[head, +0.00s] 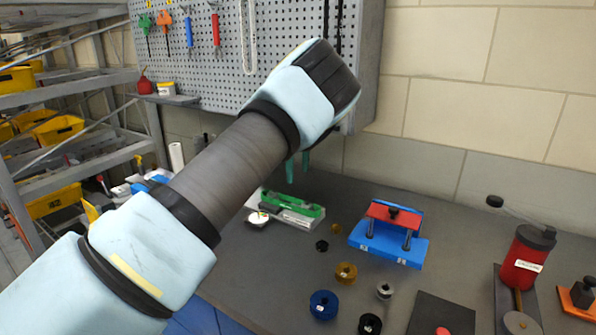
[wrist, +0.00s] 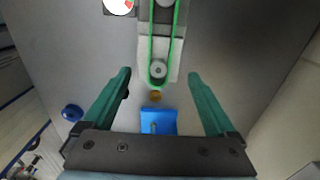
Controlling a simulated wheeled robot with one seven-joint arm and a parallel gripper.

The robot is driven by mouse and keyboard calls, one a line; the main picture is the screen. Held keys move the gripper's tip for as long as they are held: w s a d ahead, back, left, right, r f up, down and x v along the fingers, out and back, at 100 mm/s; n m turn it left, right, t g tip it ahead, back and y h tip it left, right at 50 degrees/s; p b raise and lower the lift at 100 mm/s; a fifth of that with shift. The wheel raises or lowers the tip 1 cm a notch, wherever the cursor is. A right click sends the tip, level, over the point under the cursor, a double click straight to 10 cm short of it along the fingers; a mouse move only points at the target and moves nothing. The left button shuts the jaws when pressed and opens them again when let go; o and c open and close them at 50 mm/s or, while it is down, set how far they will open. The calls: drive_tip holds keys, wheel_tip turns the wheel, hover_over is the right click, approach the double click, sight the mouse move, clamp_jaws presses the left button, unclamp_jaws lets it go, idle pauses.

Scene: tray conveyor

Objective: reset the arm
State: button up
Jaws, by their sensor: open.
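My gripper (head: 298,168) shows in the head view as green fingertips, with the arm raised across the left and middle of the picture. The rest of the gripper is hidden behind my arm. In the wrist view my gripper (wrist: 159,75) has its two green fingers spread wide, with nothing between them. It is above the grey workbench (head: 285,290), pointing down. The conveyor unit with the green belt (head: 300,206) lies below the fingers; its belt (wrist: 151,45) also shows ahead of them in the wrist view.
A blue fixture with a red top (head: 392,225) stands right of the conveyor. Blue (head: 323,305), brass (head: 346,272) and black rollers lie in front. A pegboard (head: 290,50) hangs behind, and a shelf rack (head: 60,90) stands left.

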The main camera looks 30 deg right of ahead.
drive_tip(key=w+a+r+n+t+h, duration=0.35)
drive_tip(key=w+a+n, duration=0.2)
drive_tip(key=w, duration=0.25)
drive_tip(key=w+a+r+n+t+h, duration=0.2)
drive_tip(key=w+a+r+n+h, duration=0.25)
drive_tip(key=w+a, duration=0.3)
drive_tip(key=w+a+r+n+t+y, duration=0.1)
drive_tip(key=a+r+n+t+y, duration=0.2)
drive_tip(key=a+n, duration=0.95)
drive_tip(key=s+a+f+n+g+y, duration=0.1)
drive_tip(key=s+a+f+y, duration=0.15)
drive_tip(key=s+a, duration=0.5)
drive_tip(key=s+a+f+n+y, duration=0.1)
drive_tip(key=s+a+f+y, duration=0.2)
drive_tip(key=a, duration=0.7)
drive_tip(key=s+a+f+n+g, duration=0.1)
drive_tip(key=s+f+n+g, duration=0.1)
drive_tip(key=s, duration=0.9)
drive_tip(key=s+a+f+n+g, duration=0.2)
drive_tip(key=s+f+g, duration=0.1)
drive_tip(key=s, duration=0.9)
drive_tip(key=shift+a+g+h+b, duration=0.2)
drive_tip(key=shift+g+h+b, duration=0.15)
drive_tip(key=shift+g+b, duration=0.1)
